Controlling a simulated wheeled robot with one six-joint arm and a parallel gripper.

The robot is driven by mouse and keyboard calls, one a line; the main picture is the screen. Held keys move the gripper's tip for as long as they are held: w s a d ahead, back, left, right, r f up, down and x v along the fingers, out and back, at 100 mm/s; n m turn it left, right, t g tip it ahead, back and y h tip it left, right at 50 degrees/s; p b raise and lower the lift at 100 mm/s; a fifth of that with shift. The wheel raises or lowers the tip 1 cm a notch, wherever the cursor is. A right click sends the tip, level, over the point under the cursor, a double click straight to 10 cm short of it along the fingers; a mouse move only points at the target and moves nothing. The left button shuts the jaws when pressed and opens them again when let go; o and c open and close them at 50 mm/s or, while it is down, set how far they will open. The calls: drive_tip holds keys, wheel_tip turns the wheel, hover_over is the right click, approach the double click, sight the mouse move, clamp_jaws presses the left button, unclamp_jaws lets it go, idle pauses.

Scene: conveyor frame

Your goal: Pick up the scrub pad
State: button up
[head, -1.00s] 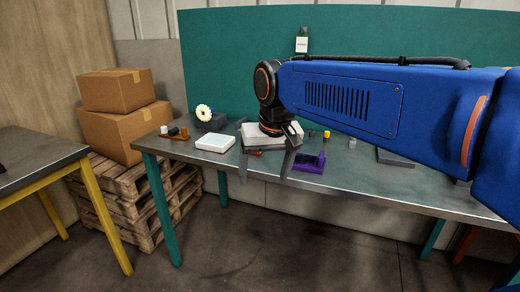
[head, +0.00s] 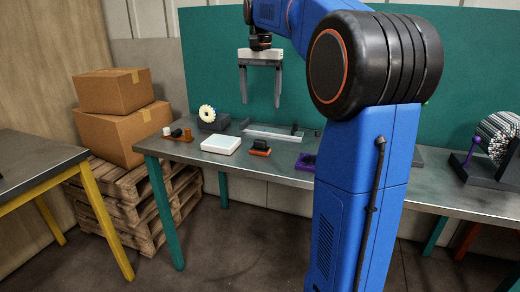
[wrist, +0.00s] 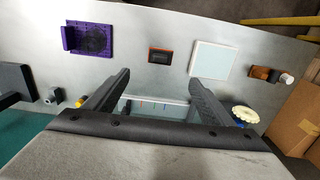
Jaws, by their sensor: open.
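A small black-and-orange block (head: 260,148), which looks like the scrub pad, lies on the grey workbench (head: 200,170) near its front edge. In the wrist view the block (wrist: 160,56) shows as a dark rectangle with an orange rim, just beyond and between the fingertips. My gripper (head: 260,103) is open and empty, pointing down above the bench. It also shows in the wrist view (wrist: 157,82), with its two fingers wide apart. The gripper is clear of the block.
A white flat box (head: 220,144) lies left of the block. A purple fixture (head: 305,161) sits to its right, partly behind my arm. A pale tray (head: 275,132) lies behind it. A cream toothed wheel (head: 207,114) stands at back left. Cardboard boxes (head: 120,130) stand beyond the left end.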

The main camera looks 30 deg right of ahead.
sight(260, 140)
wheel_tip(260, 140, down, 17)
idle(0.8)
drive_tip(key=c, duration=1.2)
